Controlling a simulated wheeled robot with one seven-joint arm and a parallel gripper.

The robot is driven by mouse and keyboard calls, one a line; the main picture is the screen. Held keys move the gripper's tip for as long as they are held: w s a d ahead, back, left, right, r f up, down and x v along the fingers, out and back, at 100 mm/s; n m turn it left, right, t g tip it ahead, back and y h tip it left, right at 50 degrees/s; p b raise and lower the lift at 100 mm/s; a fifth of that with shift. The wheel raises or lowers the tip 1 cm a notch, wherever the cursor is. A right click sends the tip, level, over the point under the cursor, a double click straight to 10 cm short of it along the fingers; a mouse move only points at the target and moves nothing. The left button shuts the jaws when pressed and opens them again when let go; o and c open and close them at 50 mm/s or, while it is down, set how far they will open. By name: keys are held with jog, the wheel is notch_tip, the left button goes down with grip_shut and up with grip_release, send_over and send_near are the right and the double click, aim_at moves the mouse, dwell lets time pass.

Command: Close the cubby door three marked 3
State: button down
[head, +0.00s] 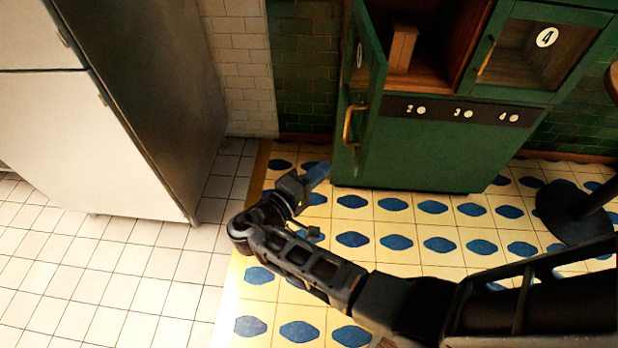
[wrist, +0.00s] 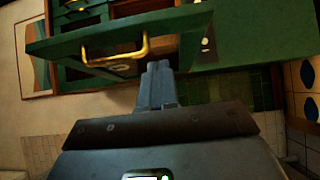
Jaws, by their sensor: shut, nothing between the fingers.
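A green cubby door (head: 372,85) stands swung open at the left of the green cabinet (head: 420,155). It has a brass handle (head: 350,125) and a pale number disc (head: 359,55), seen too edge-on to read. In the wrist view the door (wrist: 190,22) and its brass handle (wrist: 115,48) show just beyond my fingers. My gripper (head: 322,170) is shut and empty, low at the left of the door and below the handle. In the wrist view the fingertips (wrist: 158,67) appear close to the door's edge; I cannot tell whether they touch.
A wooden block-like object (head: 402,48) stands inside the open cubby. The door marked 4 (head: 510,55) is closed at the right. A white fridge (head: 90,140) stands left. A dark round pedestal base (head: 572,212) is at the right. Tiled floor between is clear.

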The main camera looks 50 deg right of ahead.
aim_at(359, 153)
jog(key=d, duration=0.2)
jog(key=s+d+p, duration=0.1)
jog(key=d, duration=0.1)
jog(key=s+d+p, duration=0.1)
jog(key=d, duration=0.1)
jog(key=shift+s+r, duration=0.1)
jog(key=shift+s, duration=0.05)
jog(key=shift+s+d, duration=0.25)
jog(key=shift+s, duration=0.05)
